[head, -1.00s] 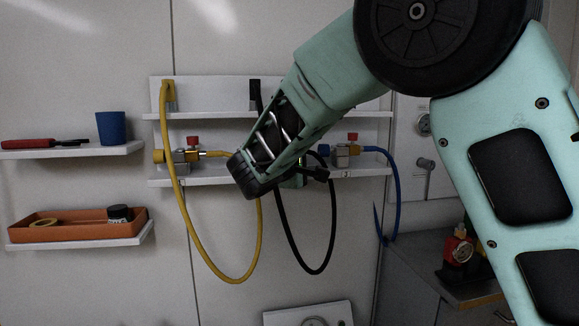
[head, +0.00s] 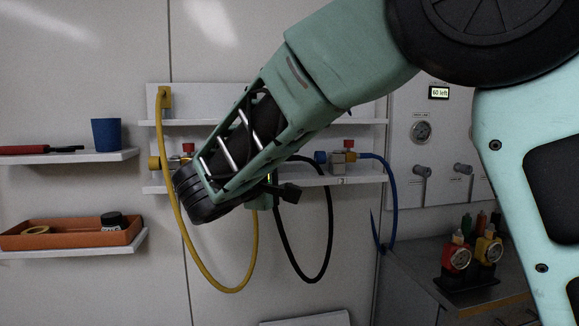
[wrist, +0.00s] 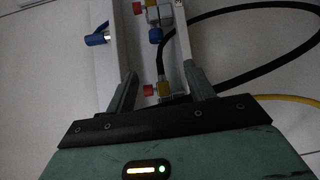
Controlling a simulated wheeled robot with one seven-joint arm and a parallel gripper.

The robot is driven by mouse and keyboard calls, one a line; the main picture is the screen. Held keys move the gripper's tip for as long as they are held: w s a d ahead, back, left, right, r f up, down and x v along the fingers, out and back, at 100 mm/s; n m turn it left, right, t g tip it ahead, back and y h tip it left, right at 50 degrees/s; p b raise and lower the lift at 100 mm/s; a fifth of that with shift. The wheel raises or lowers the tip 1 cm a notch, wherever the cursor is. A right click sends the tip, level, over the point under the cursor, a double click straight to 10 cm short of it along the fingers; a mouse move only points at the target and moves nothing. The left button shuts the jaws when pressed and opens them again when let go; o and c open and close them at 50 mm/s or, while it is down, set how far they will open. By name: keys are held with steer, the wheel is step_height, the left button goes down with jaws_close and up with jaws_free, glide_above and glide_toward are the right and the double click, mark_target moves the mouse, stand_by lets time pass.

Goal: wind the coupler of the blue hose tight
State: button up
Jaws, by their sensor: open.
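The blue hose (head: 393,188) leaves the right side of the right-hand valve block (head: 338,165) in the head view and hangs down in a curve. A brass-coloured coupler (head: 351,156) sits where it meets the block; how tight it is I cannot tell. A blue ring (head: 321,157) is on the block's left side and also shows in the wrist view (wrist: 156,35). My gripper (wrist: 160,85) is open and empty.
The yellow hose (head: 182,215) and black hose (head: 281,235) hang in loops from the panel. Red knobs (head: 348,143) top the valves. White rails (head: 375,175) run along the panel. A bench with gauges (head: 456,259) stands at right; shelves (head: 100,156) are at left.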

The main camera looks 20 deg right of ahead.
step_height(320, 180, down, 19)
steer(key=g+y+p, duration=0.5)
steer(key=y+p, duration=0.3)
steer(key=p, duration=0.1)
steer(key=s+a+f+m+g+y+p, duration=0.35)
steer(key=s+a+f+y+p, duration=0.3)
steer(key=y+p, duration=0.25)
step_height(320, 180, up, 13)
steer(key=w+d+m+t+y+p, duration=0.15)
steer(key=m+t+y+p, duration=0.25)
steer(key=m+t+p, duration=0.7)
steer(key=m+t+h+b, duration=0.4)
steer(key=m+h+b, duration=0.2)
steer(key=m+h, duration=0.65)
glide_toward(321, 157)
steer(key=shift+m+g+y, duration=0.25)
steer(key=shift+m+y, duration=0.45)
steer(key=shift+y, duration=0.15)
steer(key=p+x, duration=0.1)
steer(key=x, duration=0.2)
steer(key=p+x, duration=0.2)
steer(key=x, duration=0.2)
steer(key=p+x, duration=0.1)
steer(key=x, duration=0.2)
steer(key=shift+w+d+r+p, duration=0.15)
steer(key=shift+d+r+p, duration=0.2)
steer(key=shift+d+r, duration=0.05)
steer(key=shift+w+d+f, duration=0.1)
steer(key=shift+w+f, duration=0.05)
steer(key=shift+w, duration=0.3)
